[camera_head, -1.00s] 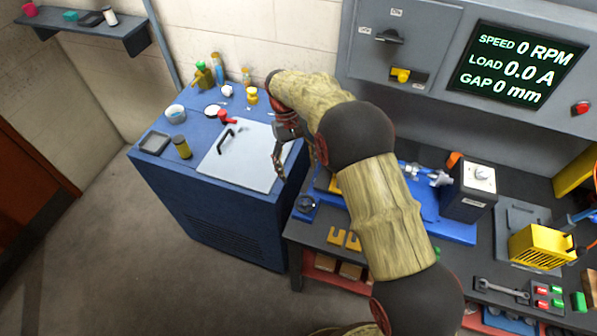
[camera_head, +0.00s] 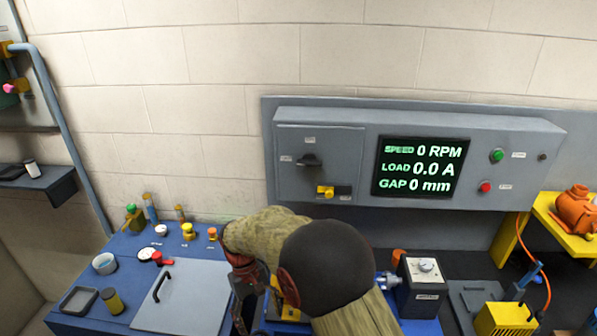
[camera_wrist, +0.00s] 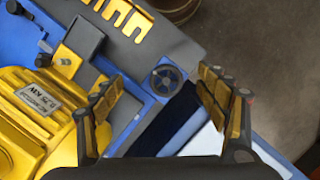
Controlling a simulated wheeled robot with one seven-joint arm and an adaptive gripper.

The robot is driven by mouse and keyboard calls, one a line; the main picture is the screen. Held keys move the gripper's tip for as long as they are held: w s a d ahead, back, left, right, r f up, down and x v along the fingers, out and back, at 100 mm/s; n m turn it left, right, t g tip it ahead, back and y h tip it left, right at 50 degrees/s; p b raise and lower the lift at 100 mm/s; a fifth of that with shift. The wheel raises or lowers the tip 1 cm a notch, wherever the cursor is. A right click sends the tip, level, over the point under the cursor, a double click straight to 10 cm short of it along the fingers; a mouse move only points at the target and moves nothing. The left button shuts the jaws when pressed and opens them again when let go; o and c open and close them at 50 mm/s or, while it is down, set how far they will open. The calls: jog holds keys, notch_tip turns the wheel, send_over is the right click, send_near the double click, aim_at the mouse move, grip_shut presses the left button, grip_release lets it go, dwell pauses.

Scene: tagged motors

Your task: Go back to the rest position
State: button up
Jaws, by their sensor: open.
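My gripper shows in the wrist view (camera_wrist: 162,110), its two fingers spread wide with nothing between them. In the head view my arm reaches down over the gap between the blue cabinet and the dark bench, and the gripper (camera_head: 241,300) is mostly cut off or hidden by the arm. In the wrist view a yellow motor (camera_wrist: 35,115) with a rating plate lies left of the left finger, apart from it as far as I can tell. A small round fan-like part (camera_wrist: 166,79) sits beyond the fingertips.
The blue cabinet (camera_head: 75,322) carries a grey lid (camera_head: 190,295) with a black handle, plus bottles and jars. A control panel (camera_head: 320,130) reads 0 RPM, 0.0 A, 0 mm. An orange motor (camera_head: 575,208) stands on a yellow stand at right. Yellow slotted shims (camera_wrist: 130,18) lie on the bench.

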jog(key=s+d+r+m+t+b, duration=0.2)
jog(key=s+d+r, duration=0.3)
jog(key=d, duration=0.5)
jog(key=s+d+r+m+t+y+b, duration=0.1)
jog(key=s+d+r+m+t+b, duration=0.1)
jog(key=s+d+r, duration=0.3)
jog(key=s+d+r+m+t+y+b, duration=0.1)
jog(key=s+d+r+m+t+b, duration=0.2)
jog(key=s+d+r, duration=0.3)
jog(key=shift+s+d+t+b, duration=0.75)
jog(key=shift+s+d, duration=1.75)
jog(key=shift+d, duration=1.8)
